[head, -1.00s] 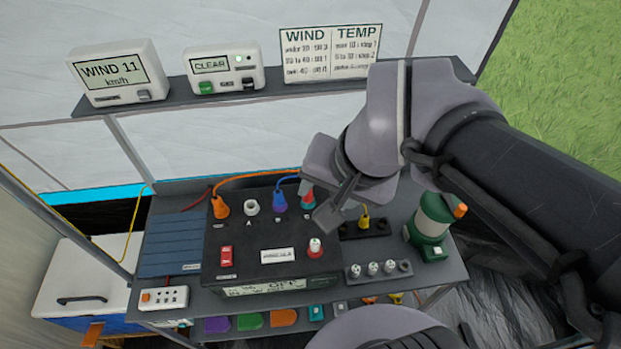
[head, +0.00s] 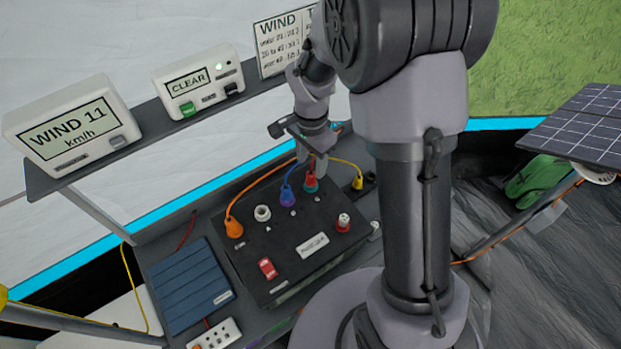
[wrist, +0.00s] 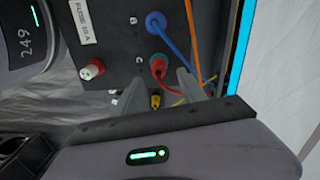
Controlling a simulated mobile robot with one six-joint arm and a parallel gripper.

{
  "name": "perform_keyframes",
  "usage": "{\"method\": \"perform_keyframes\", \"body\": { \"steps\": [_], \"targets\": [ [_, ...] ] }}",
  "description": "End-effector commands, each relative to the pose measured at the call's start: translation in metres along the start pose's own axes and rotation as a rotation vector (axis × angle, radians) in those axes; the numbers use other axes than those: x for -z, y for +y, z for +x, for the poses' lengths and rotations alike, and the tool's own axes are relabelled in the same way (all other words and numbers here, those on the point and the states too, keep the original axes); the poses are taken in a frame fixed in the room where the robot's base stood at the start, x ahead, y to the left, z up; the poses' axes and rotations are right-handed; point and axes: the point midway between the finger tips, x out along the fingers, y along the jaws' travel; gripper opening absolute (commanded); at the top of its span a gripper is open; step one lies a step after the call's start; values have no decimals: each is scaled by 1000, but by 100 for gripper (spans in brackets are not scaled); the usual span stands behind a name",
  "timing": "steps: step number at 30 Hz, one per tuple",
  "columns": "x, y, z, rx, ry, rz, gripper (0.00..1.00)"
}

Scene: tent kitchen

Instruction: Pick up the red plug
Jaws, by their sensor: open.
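The red plug (head: 310,183) sits in the top panel of the black box (head: 285,275), at the right end of its back row, beside the blue plug (head: 287,196). In the wrist view the red plug (wrist: 159,67) shows just beyond my fingertips, between their lines. My gripper (head: 318,164) is directly above and close behind the plug in the head view, pointing down. In the wrist view my gripper (wrist: 162,80) is open with nothing between its fingers. I cannot tell whether a finger touches the plug.
An orange plug (head: 234,228) and a white socket (head: 262,213) stand left in the row. A red-and-white fuse cap (head: 343,222) and red switch (head: 267,268) rise from the panel. A yellow plug (head: 358,183) is right of the gripper. Cables arc behind.

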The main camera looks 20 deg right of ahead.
Motion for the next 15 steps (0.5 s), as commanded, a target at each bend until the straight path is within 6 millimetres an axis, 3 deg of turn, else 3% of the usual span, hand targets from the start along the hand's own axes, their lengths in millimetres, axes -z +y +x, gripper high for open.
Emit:
{"method": "perform_keyframes", "body": {
  "steps": [5,10,15],
  "targets": [
    [-1,1,19,0,0,0,48],
    [-2,2,54,-2,-1,-1,48],
    [-2,2,55,0,0,0,48]
  ]
}}
